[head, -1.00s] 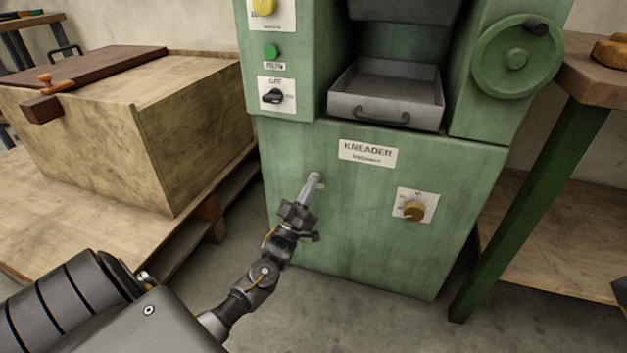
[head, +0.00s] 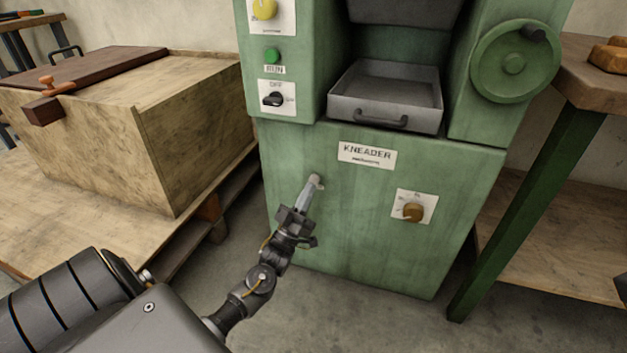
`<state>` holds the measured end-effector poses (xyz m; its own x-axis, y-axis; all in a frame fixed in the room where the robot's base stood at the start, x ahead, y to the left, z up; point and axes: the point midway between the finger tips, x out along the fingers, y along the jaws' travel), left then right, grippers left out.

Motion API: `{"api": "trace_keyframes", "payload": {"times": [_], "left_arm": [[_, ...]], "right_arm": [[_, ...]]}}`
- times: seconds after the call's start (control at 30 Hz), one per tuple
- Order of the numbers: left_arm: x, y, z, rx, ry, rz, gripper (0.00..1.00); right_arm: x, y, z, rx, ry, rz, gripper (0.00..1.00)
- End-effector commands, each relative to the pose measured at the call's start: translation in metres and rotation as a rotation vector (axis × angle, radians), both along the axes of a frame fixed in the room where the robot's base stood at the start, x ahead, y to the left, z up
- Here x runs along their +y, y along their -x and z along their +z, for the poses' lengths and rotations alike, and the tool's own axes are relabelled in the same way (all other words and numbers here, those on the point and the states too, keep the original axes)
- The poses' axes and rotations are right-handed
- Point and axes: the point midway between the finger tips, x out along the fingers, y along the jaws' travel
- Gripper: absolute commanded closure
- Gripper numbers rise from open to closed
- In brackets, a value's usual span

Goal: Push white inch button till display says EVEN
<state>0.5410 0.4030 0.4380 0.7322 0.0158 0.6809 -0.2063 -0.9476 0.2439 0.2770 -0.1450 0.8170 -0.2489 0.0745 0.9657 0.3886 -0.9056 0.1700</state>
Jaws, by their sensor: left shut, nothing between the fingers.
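A green machine labelled KNEADER (head: 345,240) fills the middle of the view. My left gripper (head: 314,184) is shut and empty, its fingertips at the lower front panel, left of and below the name plate. A small pale piece at the fingertips may be the white inch button; the fingers cover most of it. I cannot tell whether they touch or press it. A green button (head: 273,55) marked RUN and a black OFF switch (head: 276,99) are on the upper left panel. No display reading EVEN shows in view. My right gripper is not in view.
A grey metal tray (head: 345,111) sits in the machine's opening. A brown knob (head: 413,212) is right of my gripper. A wooden box (head: 185,150) stands on the left and a green-legged bench (head: 530,200) on the right. Floor before the machine is clear.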

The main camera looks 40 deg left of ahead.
Motion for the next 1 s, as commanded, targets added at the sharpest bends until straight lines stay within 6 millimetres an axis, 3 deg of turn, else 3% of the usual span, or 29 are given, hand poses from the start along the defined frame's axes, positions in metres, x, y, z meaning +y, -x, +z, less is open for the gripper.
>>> {"api": "trace_keyframes", "payload": {"times": [0.17, 0.7, 1.0], "left_arm": [[-0.001, 0.002, 0.001, 0.001, 0.001, -0.001, 1.0], [-0.016, 0.045, 0.001, 0.001, 0.0, 0.0, 1.0], [-0.017, 0.047, 0.0, 0.0, 0.0, 0.0, 1.0]], "right_arm": [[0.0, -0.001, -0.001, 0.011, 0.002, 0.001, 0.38], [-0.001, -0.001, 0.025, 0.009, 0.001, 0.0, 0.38], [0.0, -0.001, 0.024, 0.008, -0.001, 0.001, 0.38]]}}
